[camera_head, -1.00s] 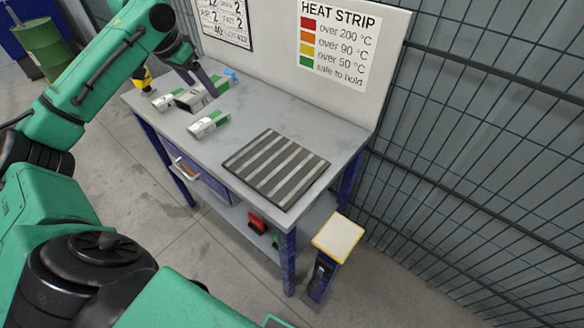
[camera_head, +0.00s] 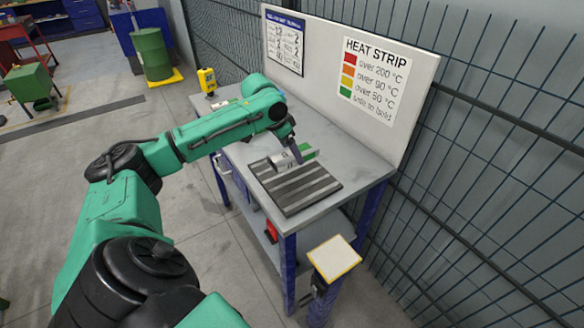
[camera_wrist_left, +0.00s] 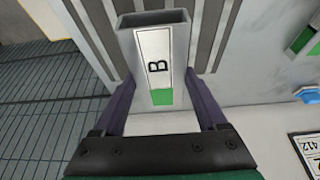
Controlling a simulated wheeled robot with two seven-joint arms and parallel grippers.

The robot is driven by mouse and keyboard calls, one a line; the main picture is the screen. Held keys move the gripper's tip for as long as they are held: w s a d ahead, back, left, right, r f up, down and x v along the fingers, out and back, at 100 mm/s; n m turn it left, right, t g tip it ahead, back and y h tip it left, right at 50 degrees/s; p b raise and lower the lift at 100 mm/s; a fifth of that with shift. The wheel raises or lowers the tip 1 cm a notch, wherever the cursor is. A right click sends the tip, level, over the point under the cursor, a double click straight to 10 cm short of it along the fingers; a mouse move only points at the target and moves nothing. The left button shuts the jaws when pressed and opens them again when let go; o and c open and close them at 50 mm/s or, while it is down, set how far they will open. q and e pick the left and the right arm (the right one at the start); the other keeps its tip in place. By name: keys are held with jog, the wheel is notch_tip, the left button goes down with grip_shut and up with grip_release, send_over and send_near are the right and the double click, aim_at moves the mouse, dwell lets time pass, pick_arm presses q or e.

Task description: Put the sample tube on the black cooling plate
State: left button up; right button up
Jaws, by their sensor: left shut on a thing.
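The sample tube (camera_head: 284,162) is a grey, square-section hollow piece with green on its side. The black cooling plate (camera_head: 300,191), dark with light grey stripes, lies at the table's near end. The tube is over the plate's back part; I cannot tell whether it touches. The plate's stripes (camera_wrist_left: 207,35) show behind the tube in the wrist view. My right gripper is out of view.
Another green-marked piece (camera_wrist_left: 304,36) and a blue item (camera_wrist_left: 308,95) lie on the table in the wrist view. A backboard with a heat strip chart (camera_head: 377,80) stands along the table's back. A yellow-edged post (camera_head: 334,258) stands by the near end. Mesh fencing is behind.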

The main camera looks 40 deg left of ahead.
aim_at(291, 175)
pick_arm(q)
notch_tip(291, 175, down, 6)
jog(key=shift+a, duration=0.1)
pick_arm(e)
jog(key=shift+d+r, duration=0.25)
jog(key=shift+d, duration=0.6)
pick_arm(q)
jog(key=o, duration=1.5)
jog(key=shift+r, duration=0.15)
jog(key=b+v, duration=0.1)
jog(key=v, duration=1)
jog(key=shift+s, duration=0.1)
jog(key=shift+s+r, duration=0.2)
jog(key=shift+r, duration=0.2)
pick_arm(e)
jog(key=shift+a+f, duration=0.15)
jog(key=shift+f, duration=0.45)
